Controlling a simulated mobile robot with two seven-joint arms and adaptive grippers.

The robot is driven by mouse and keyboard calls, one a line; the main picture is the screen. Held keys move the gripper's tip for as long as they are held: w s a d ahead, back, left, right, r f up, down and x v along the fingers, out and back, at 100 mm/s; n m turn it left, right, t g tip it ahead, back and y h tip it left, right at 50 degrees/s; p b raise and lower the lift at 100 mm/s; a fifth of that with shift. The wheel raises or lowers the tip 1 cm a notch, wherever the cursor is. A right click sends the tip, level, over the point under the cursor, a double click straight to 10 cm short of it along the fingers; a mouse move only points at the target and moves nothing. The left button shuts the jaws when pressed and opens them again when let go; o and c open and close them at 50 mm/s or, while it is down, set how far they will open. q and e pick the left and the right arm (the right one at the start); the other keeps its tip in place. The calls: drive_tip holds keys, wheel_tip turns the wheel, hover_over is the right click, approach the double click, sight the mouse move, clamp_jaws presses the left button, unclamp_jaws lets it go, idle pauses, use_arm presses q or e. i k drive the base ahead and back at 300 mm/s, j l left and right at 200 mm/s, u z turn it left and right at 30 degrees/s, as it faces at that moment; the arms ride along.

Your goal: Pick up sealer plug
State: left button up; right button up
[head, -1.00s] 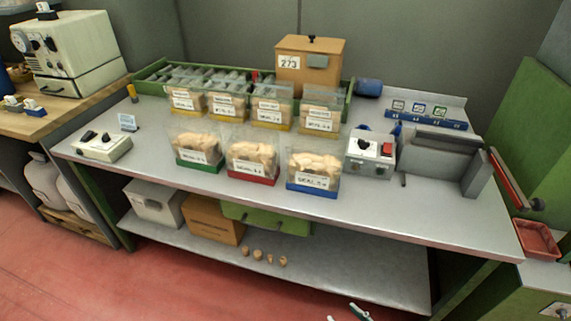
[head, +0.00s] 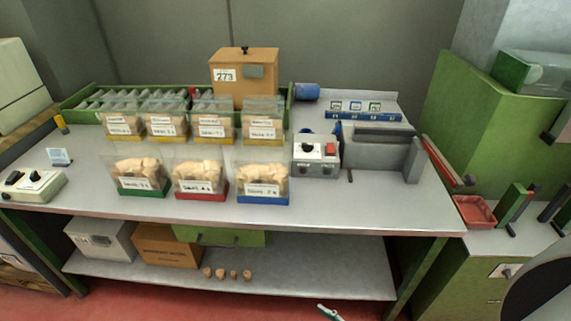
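The sealer (head: 388,152), a grey bench device with a long dark bar, stands at the right of the metal table. A grey control box (head: 316,158) with a red switch and a dark knob is at its left. I cannot make out a plug for certain in the head view. Only a small white and dark-green tip shows at the bottom edge; it looks like a fingertip of my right gripper (head: 329,312). The rest is cut off, so its opening and contents are hidden. My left gripper is out of view.
Cork bins (head: 200,178) stand in two rows on the table (head: 330,205). Several corks (head: 234,274) lie on the lower shelf (head: 320,272). A red tray (head: 474,212) is on the green cabinet at right. The table's front right is clear.

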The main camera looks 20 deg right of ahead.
sight(337, 132)
drive_tip(key=i+z, duration=0.15)
drive_tip(key=z, duration=0.25)
drive_tip(key=i+l+z, duration=0.1)
drive_tip(key=z, duration=0.3)
